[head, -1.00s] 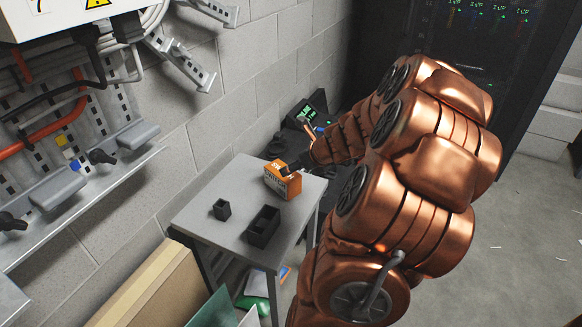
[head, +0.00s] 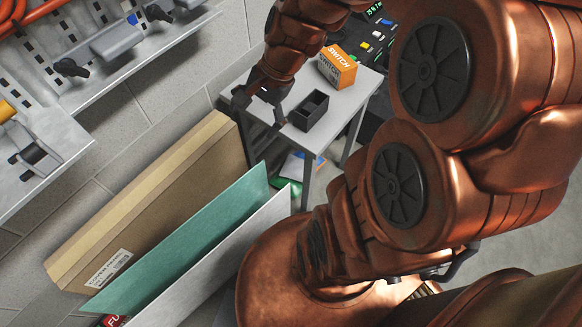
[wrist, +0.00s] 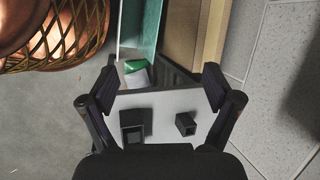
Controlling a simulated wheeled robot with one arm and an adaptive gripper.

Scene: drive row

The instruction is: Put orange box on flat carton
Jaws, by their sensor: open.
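The orange box (head: 337,66), marked "SWITCH", stands on the far part of the small grey table (head: 362,92) in the head view. A large flat brown carton (head: 150,190) with a white label stands on edge, leaning along the wall left of the table; part of it shows in the wrist view (wrist: 195,35). My gripper (head: 259,104) is at the table's left end, apart from the orange box. In the wrist view my gripper (wrist: 160,90) has its fingers spread with nothing between them. The orange box is not visible in the wrist view.
A black divided bin (head: 310,111) and a small black cup (wrist: 185,123) stand on the table. A green panel (head: 180,240) and a pale panel (head: 215,255) lean in front of the carton. A metal wall shelf (head: 110,60) juts out at upper left.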

